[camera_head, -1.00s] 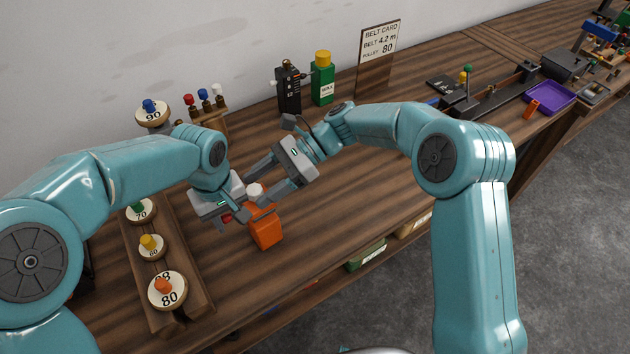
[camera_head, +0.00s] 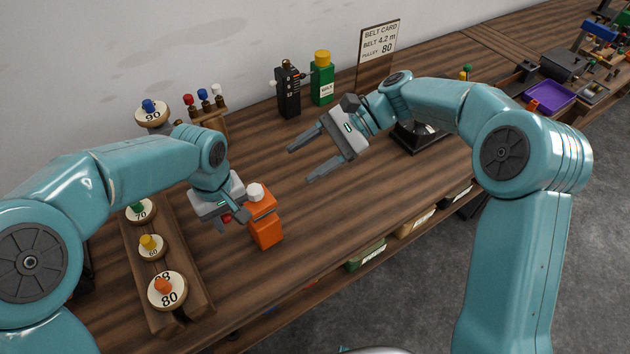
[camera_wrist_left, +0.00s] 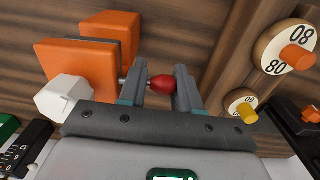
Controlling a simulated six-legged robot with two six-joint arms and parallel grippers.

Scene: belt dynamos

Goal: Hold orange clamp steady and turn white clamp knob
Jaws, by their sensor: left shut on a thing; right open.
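The orange clamp (camera_head: 265,225) stands upright on the bench, with its white knob (camera_head: 255,191) on top. The clamp (camera_wrist_left: 75,70) and its knob (camera_wrist_left: 65,97) also show in the left wrist view. A red grip (camera_wrist_left: 162,84) on a thin metal stem sticks out from the clamp's side. My left gripper (camera_head: 240,215) is at the clamp's left side; in the wrist view its fingers (camera_wrist_left: 160,74) are shut on the red grip. My right gripper (camera_head: 300,164) is open and empty, above the bench to the upper right of the white knob, apart from it.
A rack (camera_head: 178,312) with numbered pulleys stands left of the clamp. A black bottle (camera_head: 288,92), a green bottle (camera_head: 322,82) and a belt card (camera_head: 378,48) reading pulley 80 stand at the back. A purple tray (camera_head: 550,97) lies far right. The middle bench is clear.

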